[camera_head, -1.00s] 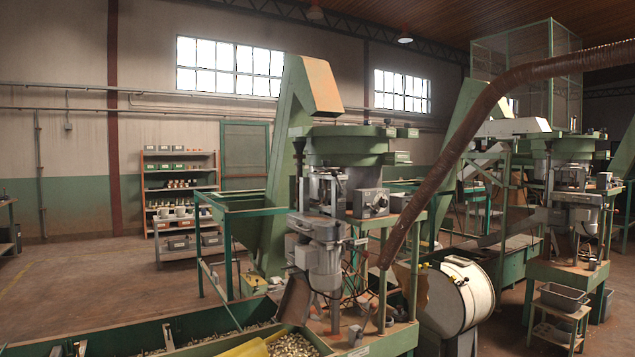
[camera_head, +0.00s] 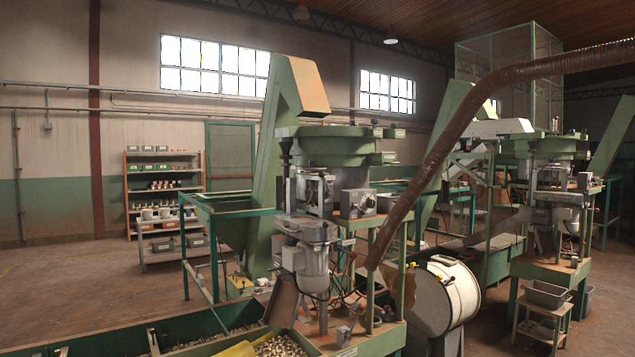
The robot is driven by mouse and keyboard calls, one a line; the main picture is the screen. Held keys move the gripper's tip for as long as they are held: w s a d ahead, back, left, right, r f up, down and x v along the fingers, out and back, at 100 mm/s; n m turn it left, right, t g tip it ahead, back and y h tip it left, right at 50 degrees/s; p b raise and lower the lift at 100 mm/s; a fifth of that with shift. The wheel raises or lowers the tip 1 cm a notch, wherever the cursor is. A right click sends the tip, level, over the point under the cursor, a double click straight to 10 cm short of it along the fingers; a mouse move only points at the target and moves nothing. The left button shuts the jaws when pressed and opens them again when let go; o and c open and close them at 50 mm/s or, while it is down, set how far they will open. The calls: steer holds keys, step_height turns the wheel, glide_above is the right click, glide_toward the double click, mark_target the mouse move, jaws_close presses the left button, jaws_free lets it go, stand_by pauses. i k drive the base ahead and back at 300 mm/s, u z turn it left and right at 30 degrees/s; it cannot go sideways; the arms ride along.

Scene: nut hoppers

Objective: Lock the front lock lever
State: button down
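I cannot single out the front lock lever in this view. Small dark and yellow knobs (camera_head: 412,266) show at the upper rim of a white-faced drum (camera_head: 457,290) at the lower right of centre, too small to tell what they are. A green machine stand with a grey motor unit (camera_head: 308,262) and a grey control box (camera_head: 357,203) stands in the middle. A green hopper trough (camera_head: 185,330) with nuts (camera_head: 280,346) runs along the bottom edge, partly cut off. My gripper is not in view.
A brown hose (camera_head: 440,150) slants down across the right half to near the drum. A second green machine (camera_head: 550,215) stands at the right, with a low stool holding a grey bin (camera_head: 547,294). A shelf rack (camera_head: 163,205) stands by the wall. The floor at left is open.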

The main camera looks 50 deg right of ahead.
mark_target(321, 173)
steer(key=i, duration=0.85)
